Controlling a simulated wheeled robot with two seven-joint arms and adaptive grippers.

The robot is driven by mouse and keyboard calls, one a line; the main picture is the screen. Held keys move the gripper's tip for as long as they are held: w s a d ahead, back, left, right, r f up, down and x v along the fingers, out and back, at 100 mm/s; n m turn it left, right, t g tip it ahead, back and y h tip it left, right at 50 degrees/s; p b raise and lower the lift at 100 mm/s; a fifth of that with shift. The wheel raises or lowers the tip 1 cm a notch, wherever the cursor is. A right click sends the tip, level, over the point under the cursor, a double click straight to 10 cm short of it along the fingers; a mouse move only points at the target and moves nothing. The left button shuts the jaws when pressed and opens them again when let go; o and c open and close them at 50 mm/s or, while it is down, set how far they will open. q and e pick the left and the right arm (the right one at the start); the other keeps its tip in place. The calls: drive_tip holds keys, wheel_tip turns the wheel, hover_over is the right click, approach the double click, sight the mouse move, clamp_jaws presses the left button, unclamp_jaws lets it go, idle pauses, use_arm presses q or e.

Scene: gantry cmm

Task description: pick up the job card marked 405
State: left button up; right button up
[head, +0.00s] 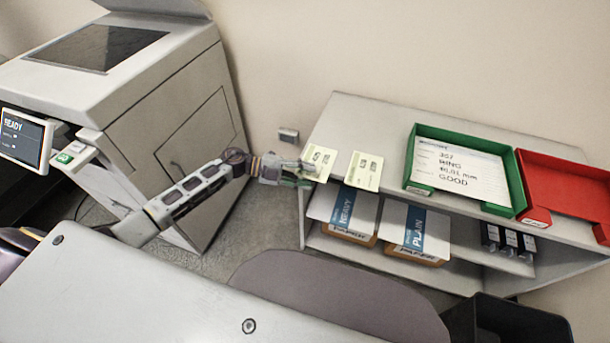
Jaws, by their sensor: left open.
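Two pale yellow-green cards lie on top of the shelf unit near its left end. The left card (320,159) is at the shelf's front left, and the right card (365,171) lies beside it with a gap between. Their printed marks are too small to read, so I cannot tell which is marked 405. My left gripper (304,174) is open at the left card's near left edge, its fingers partly overlapping the card's lower corner. I cannot tell whether it touches the card. My right gripper does not show.
Packs labelled HEAVY (342,213) and PLAIN (416,233) sit on the lower shelf. A large grey machine (170,110) stands left; a black bin (515,322) stands front right.

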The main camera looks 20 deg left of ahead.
use_arm(q)
drive_tip(key=v, duration=1.2)
idle(0.3)
